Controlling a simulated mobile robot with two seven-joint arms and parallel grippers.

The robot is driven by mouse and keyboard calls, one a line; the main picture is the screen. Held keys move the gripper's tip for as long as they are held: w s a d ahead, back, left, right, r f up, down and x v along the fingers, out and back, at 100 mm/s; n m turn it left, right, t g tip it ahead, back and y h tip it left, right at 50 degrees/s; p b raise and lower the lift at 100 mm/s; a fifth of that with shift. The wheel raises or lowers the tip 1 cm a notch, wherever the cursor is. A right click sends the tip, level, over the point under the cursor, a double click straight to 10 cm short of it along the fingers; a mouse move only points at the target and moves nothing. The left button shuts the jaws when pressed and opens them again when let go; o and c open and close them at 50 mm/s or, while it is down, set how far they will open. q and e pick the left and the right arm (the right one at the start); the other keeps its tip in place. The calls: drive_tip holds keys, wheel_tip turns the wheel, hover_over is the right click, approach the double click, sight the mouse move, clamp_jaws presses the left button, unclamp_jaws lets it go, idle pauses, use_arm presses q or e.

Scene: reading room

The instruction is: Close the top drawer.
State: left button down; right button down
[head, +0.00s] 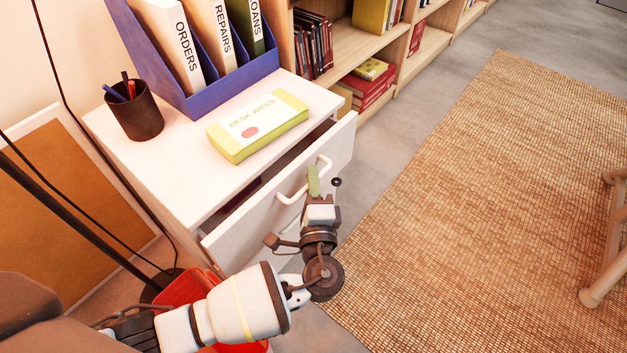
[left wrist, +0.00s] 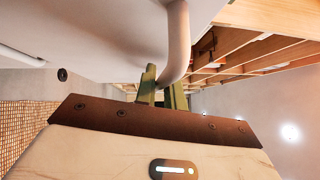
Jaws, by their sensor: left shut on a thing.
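The white top drawer (head: 252,222) of the cabinet stands partly open, with a gap showing between the cabinet top and its front. Its curved white handle (head: 288,199) is on the drawer front. My left gripper (head: 314,181) is at the handle's right part, in front of the drawer. In the left wrist view the green fingers (left wrist: 163,92) are at the end of the handle bar (left wrist: 179,45), shut on it. The drawer front (left wrist: 100,35) fills the upper left there. Most of the drawer's inside is hidden. My right gripper is not in view.
On the cabinet top (head: 185,165) are a pen cup (head: 135,112), a blue file holder (head: 207,97) and a desk wipes pack (head: 258,126). A red bin (head: 183,290) is below my left arm. Bookshelves (head: 345,48) stand behind. The woven rug (head: 480,190) at right is mostly clear.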

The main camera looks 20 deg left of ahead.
use_arm(q)
drive_tip(key=a, duration=0.1)
drive_tip(key=w+a, duration=0.1)
drive_tip(key=a, duration=0.2)
drive_tip(key=shift+w, duration=0.35)
drive_tip(key=shift+a, duration=0.1)
drive_tip(key=c, duration=1.8)
unclamp_jaws()
drive_tip(key=shift+o, duration=0.2)
drive_tip(key=shift+s, duration=0.1)
drive_tip(key=p, duration=0.2)
approach(295, 178)
drive_tip(key=x, duration=0.3)
drive_tip(key=shift+w, duration=0.45)
